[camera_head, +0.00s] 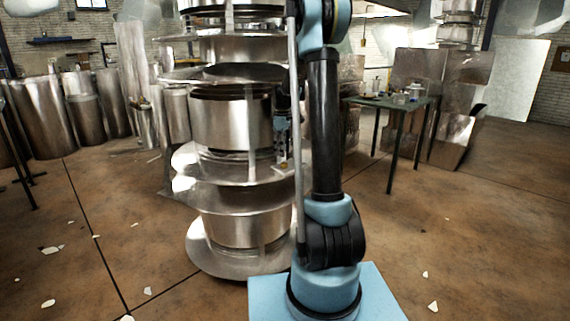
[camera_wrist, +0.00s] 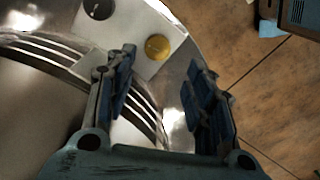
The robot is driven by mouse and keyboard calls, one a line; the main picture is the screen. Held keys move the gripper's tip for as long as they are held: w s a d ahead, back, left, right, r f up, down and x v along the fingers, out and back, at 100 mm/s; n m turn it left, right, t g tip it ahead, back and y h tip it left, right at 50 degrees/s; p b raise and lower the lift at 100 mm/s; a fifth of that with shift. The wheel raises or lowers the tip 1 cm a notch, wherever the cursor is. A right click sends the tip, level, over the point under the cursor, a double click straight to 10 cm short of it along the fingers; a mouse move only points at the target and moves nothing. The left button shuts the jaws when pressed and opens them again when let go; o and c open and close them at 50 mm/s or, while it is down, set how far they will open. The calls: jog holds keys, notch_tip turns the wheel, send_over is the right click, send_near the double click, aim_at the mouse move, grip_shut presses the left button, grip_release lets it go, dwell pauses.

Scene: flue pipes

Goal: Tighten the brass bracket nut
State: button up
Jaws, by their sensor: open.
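The brass bracket nut (camera_wrist: 157,46) is a round, yellowish piece on a pale flat bracket plate (camera_wrist: 142,22) in the wrist view. In the head view a small brass-coloured spot (camera_head: 284,165) shows on the bracket beside the flue pipe. My gripper (camera_wrist: 158,65) is open, with one dark blue finger to the left of the nut and one to the right. The nut appears just past the fingertips, in the gap between them. I cannot tell whether either finger touches it. In the head view my gripper (camera_head: 281,150) is small and partly hidden by my arm.
The tall metal flue pipe (camera_head: 230,122) with wide flanges (camera_head: 200,165) stands close to the gripper. A dark round fitting (camera_wrist: 98,8) sits on the same plate. A green table (camera_head: 425,102) with small items stands at right. White scraps (camera_head: 48,303) lie on the floor.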

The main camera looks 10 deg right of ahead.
aim_at(284, 164)
jog(key=shift+w+d+f, duration=0.1)
jog(key=shift+d+f, duration=0.05)
jog(key=shift+f, duration=1.05)
jog(key=shift+s+d+f, duration=0.1)
jog(key=shift+d+f, duration=0.05)
jog(key=shift+f, duration=1.1)
jog(key=shift+w+d+f, duration=0.1)
jog(key=shift+d+f, duration=0.05)
jog(key=shift+f, duration=1.05)
jog(key=c, duration=1.1)
